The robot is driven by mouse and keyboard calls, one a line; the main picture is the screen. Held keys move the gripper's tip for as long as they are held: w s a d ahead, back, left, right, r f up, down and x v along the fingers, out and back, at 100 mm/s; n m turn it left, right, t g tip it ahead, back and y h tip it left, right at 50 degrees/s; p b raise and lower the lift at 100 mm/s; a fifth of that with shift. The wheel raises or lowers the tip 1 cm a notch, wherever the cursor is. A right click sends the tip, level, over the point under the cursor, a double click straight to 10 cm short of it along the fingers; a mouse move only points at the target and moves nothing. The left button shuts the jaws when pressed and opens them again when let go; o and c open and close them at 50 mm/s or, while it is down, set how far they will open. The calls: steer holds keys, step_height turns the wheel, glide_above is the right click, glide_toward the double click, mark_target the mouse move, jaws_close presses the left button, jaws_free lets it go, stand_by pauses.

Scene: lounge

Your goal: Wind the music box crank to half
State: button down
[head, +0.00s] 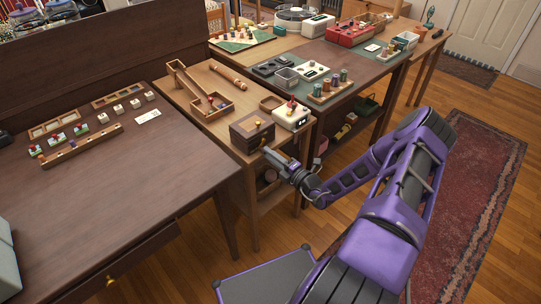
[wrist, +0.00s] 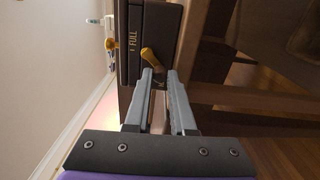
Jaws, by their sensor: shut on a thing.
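The music box (head: 252,132) is a dark wooden box near the front edge of the small wooden table. In the wrist view its dark side (wrist: 160,25) appears turned sideways, with the word FULL and a small mark in yellow. A brass crank (wrist: 150,57) sticks out from this side. My gripper (wrist: 161,76) is shut on the crank's outer end, which is partly hidden between the fingertips. In the head view my gripper (head: 268,152) is at the box's front side, and the crank cannot be made out there. No half mark is readable.
A white device (head: 291,117) with red parts stands just right of the box. A wooden tray (head: 212,107) and ramp lie behind it. A dark desk (head: 95,190) is at left. Table legs and a lower shelf are below my gripper.

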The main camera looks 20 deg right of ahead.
steer(key=c, duration=0.8)
jaws_free()
steer(key=shift+o, duration=0.2)
steer(key=v, duration=1.7)
steer(key=shift+s, duration=0.25)
